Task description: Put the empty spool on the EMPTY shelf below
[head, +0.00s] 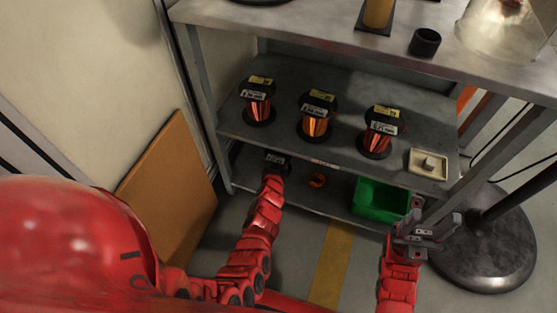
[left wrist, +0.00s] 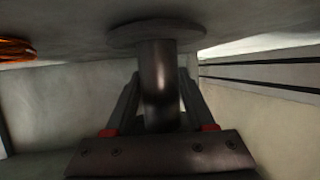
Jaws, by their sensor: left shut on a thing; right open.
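The empty spool (left wrist: 158,85) is a dark cylinder with a round flange, between the two fingers of my left gripper (left wrist: 158,110). In the left wrist view its flange (left wrist: 155,32) lies against or very close to a grey surface; I cannot tell if it touches. In the head view my left arm reaches under the middle shelf, and my left gripper (head: 275,163) is at the left part of the lower shelf (head: 328,200), hiding most of the spool. My right gripper (head: 427,230) is open and empty at the rack's right front.
Full copper spools (head: 257,105) stand on the middle shelf (head: 285,85), with a small tray (head: 427,164). On the lower shelf, a copper coil (head: 317,180) and a green bin (head: 380,200) stand right of my left gripper. A brown board (head: 170,185) leans at the left.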

